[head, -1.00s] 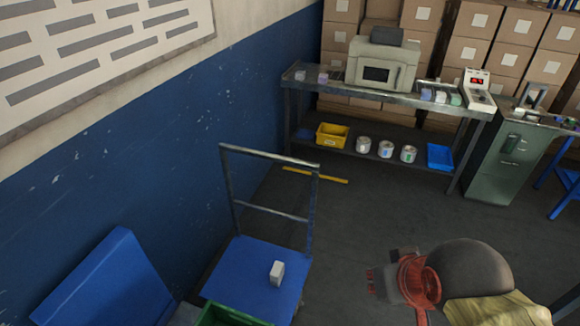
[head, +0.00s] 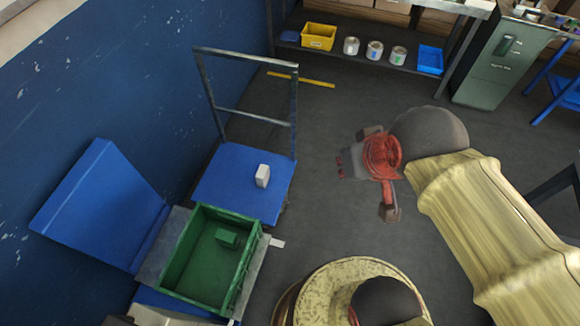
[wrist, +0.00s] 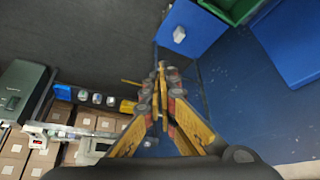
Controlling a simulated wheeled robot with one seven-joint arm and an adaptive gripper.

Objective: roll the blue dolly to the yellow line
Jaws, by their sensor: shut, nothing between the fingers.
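The blue dolly (head: 225,185) stands by the blue wall, with a grey upright handle frame (head: 247,115) at its far end. A small white box (head: 262,176) lies on its deck. The dolly also shows in the wrist view (wrist: 196,27). The yellow line (head: 302,79) is a short stripe on the floor beyond the handle, in front of the shelf. My gripper (wrist: 162,72) is shut and empty in the wrist view. In the head view my gripper is to the right of the dolly, apart from it, its fingertips hard to make out.
A green crate (head: 248,258) with a green block in it stands at the dolly's near end. A blue panel (head: 95,205) leans left of it. A shelf (head: 385,75) with a yellow bin and cans stands behind the line. The floor right of the dolly is clear.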

